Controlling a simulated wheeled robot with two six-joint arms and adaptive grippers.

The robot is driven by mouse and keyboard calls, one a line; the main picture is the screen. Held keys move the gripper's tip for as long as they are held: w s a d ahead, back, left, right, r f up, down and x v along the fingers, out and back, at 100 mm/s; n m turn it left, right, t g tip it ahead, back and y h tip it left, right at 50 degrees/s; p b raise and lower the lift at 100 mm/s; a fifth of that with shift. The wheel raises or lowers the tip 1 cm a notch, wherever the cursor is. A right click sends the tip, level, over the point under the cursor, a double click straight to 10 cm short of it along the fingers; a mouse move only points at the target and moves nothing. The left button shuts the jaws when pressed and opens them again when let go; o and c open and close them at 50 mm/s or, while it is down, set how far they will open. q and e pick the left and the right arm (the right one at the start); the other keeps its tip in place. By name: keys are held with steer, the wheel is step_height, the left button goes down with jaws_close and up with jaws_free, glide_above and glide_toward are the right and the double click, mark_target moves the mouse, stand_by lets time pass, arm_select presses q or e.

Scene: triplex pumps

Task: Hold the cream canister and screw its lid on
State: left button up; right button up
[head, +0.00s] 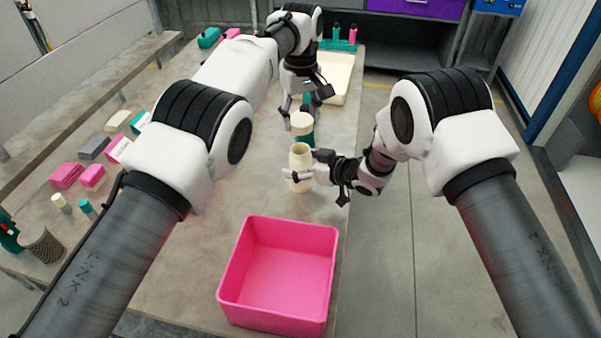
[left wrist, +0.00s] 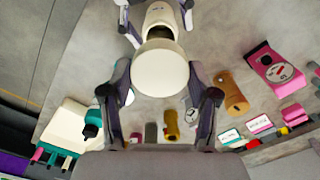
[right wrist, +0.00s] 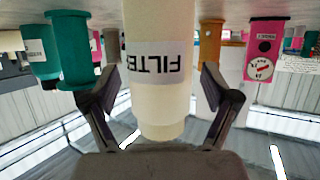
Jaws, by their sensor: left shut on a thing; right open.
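The cream canister (head: 300,158) stands upright and open-mouthed near the table's right edge. Its open mouth also shows in the left wrist view (left wrist: 159,27), and the right wrist view shows its FILTER label, upside down (right wrist: 160,62). My right gripper (head: 304,172) is open, with one finger on each side of the canister; gaps show in the right wrist view. My left gripper (left wrist: 158,88) is shut on the round cream lid (left wrist: 165,72). In the head view the lid (head: 301,121) is held just beyond the canister's mouth, apart from it.
A teal canister (head: 307,139) stands just behind. A pink bin (head: 280,222) is at the table's near end and a cream tray (head: 345,62) at the far end. Several pink, grey and teal pieces lie at the left. The table between the bin and the canister is clear.

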mark_target(300, 134)
arm_select(q)
steer(key=shift+s, duration=0.1)
arm_select(e)
steer(key=shift+c, duration=0.3)
jaws_close()
arm_select(q)
steer(key=shift+f, duration=2.45)
steer(key=shift+f, duration=0.1)
steer(key=shift+f, duration=0.8)
arm_select(e)
steer(key=shift+s, duration=0.1)
arm_select(q)
steer(key=shift+f, duration=0.6)
